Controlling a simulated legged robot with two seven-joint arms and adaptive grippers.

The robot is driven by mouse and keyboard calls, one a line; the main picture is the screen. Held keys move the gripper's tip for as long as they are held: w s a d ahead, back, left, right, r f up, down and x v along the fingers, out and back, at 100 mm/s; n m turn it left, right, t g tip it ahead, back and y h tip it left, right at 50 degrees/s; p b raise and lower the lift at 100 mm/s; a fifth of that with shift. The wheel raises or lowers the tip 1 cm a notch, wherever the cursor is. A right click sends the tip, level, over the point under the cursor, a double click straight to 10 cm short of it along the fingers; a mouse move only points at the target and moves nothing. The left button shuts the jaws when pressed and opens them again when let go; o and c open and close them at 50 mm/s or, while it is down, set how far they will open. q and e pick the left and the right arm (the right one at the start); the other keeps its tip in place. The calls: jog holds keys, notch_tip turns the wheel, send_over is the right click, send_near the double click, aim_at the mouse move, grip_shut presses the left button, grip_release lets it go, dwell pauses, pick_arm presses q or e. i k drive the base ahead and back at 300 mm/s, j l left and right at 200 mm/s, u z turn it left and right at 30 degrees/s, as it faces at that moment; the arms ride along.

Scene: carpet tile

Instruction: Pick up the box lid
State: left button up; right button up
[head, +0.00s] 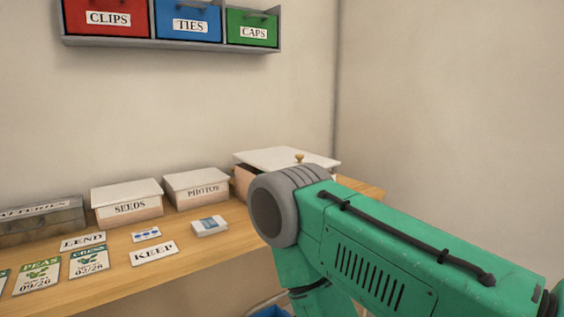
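A pale box lid (272,157) with a small brass knob (299,158) rests on the large box (242,180) at the right end of the wooden shelf. The lid appears to sit slightly askew, with part of the box's front showing beneath it. My green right arm comes in from the right and hides the front and right side of that box. My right gripper is not visible; only the arm links and a grey joint show. My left gripper is not in view.
Smaller lidded boxes labelled SEEDS (130,208) and PHOTOS (203,190) stand to the left, beside a BATTERIES box (42,222). Labels, seed packets and a small pack (209,226) lie in front. Bins (190,24) hang above. A blue object (268,312) shows below the shelf.

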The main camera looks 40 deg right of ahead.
aim_at(270, 160)
jog(key=l+z, duration=0.2)
jog(key=z, duration=0.15)
jog(key=i+l+z, duration=0.15)
jog(key=z, duration=0.15)
jog(key=i+l+z, duration=0.1)
jog(key=z, duration=0.25)
jog(key=i+l, duration=0.05)
jog(key=l, duration=0.05)
